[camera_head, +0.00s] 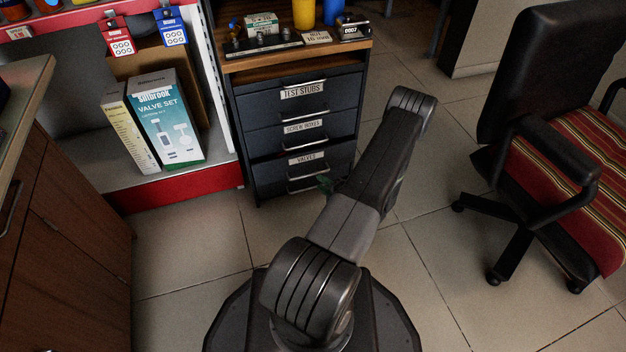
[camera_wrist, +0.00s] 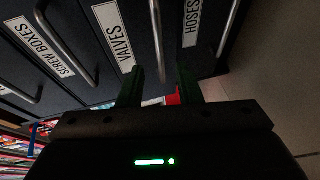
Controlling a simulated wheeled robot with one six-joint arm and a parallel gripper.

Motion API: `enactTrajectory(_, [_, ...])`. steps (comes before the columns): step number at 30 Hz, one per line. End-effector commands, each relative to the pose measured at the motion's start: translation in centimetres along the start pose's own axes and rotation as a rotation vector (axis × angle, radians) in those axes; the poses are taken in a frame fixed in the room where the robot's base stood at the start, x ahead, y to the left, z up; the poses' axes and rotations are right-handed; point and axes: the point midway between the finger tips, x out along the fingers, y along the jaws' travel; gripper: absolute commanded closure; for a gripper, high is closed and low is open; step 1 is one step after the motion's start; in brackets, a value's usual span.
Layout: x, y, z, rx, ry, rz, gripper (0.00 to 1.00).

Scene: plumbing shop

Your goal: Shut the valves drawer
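The valves drawer (camera_head: 285,172) is the lowest one I see in the dark cabinet in the head view, labelled VALVES, with a bar handle. How far it stands out is hard to tell. In the wrist view the valves drawer (camera_wrist: 105,45) and its label are at the upper middle, with its handle to the right of the label. My gripper (camera_wrist: 160,82) is open, its two green fingers apart and pointing at the cabinet near the end of that handle. I cannot tell whether they touch it.
TEST STUBS (camera_head: 265,100) and SCREW BOXES (camera_head: 267,139) drawers are above; a HOSES drawer (camera_wrist: 195,50) shows in the wrist view. A red-edged shelf (camera_head: 190,190) is left of the cabinet, an office chair (camera_head: 550,120) at right. Tiled floor (camera_head: 430,210) between is clear.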

Motion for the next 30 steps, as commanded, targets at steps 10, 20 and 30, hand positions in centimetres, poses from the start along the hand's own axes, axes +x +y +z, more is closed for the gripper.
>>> enactTrajectory(10, [5.3,-0.1,0.0,-0.002,0.001,0.000,0.68])
enactTrajectory(20, [5.9,0.0,0.0,0.000,-0.002,0.000,0.68])
enactTrajectory(30, [5.8,0.0,0.0,0.000,-0.001,0.000,1.00])
